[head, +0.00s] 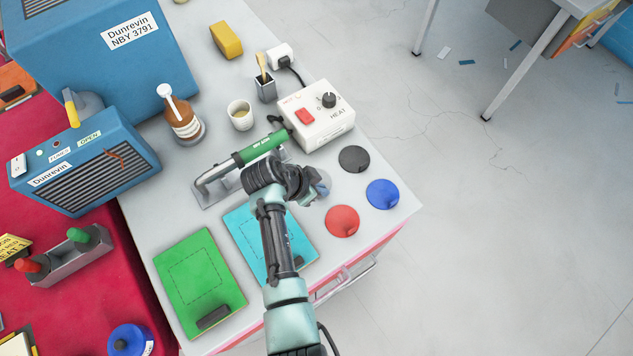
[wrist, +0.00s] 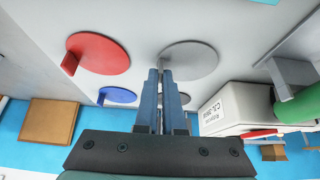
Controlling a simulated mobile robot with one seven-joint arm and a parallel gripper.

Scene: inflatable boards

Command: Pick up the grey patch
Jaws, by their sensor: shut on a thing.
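The grey patch (wrist: 190,58) is a flat round disc in the wrist view, just beyond my fingertips. My gripper (wrist: 160,78) is shut on the small upright tab at the near-left edge of the patch. The disc seems to lie on or very close to the tabletop; I cannot tell whether there is a gap. In the head view my gripper (head: 317,187) is over the patch's spot and the wrist hides most of it.
The red patch (head: 341,220), blue patch (head: 382,194) and black patch (head: 354,159) lie close by. Cyan (head: 241,225) and green boards (head: 190,265) lie left of and under my arm.

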